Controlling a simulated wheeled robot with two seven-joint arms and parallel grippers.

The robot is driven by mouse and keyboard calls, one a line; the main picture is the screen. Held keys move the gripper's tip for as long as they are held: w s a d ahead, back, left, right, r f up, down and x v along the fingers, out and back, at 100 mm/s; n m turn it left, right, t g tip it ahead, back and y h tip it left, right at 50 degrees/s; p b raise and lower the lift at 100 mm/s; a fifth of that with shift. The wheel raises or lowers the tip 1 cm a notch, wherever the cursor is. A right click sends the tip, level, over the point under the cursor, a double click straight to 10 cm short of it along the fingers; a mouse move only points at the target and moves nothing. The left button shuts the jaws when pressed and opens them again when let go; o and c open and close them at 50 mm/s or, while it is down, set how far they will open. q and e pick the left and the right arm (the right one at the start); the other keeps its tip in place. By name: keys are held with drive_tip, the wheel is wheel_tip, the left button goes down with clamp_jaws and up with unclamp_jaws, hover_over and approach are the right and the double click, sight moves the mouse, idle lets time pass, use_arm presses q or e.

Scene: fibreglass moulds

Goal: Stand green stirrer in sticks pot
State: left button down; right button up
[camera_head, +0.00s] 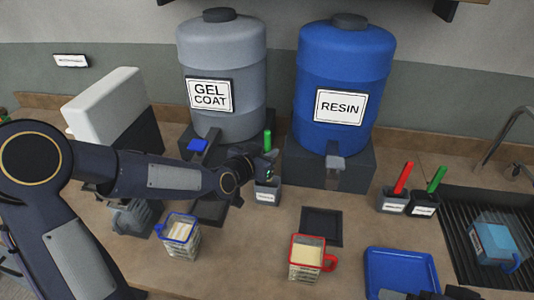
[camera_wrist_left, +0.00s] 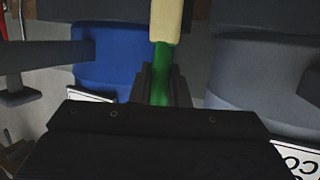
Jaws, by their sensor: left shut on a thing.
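My left gripper (camera_head: 268,168) is shut on the green stirrer (camera_head: 268,140), whose green end stands upright above the fingers. In the left wrist view the green handle (camera_wrist_left: 160,75) is between the fingers, and a cream part (camera_wrist_left: 166,20) extends beyond them. A small grey pot (camera_head: 266,192) with a white label is directly below the gripper; its label is too small to read. I cannot tell whether the stirrer's lower end is inside it. Dark parts at the bottom edge seem to be my right gripper (camera_head: 430,294); its fingers are unclear.
At right, a grey pot (camera_head: 392,202) holds a red stick and a dark pot (camera_head: 423,206) another green one. Blue (camera_head: 180,240) and red-rimmed (camera_head: 306,262) mugs, a black tray (camera_head: 322,227) and a blue tray (camera_head: 400,278) stand in front. Gel coat (camera_head: 222,60) and resin (camera_head: 343,65) tanks stand behind.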

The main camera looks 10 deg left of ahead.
use_arm(q)
drive_tip(key=shift+f+b, duration=3.6)
drive_tip(key=shift+b, duration=0.1)
drive_tip(key=c, duration=1.3)
unclamp_jaws()
drive_tip(key=b+v, duration=0.1)
drive_tip(key=v, duration=0.7)
drive_tip(key=shift+f, duration=0.1)
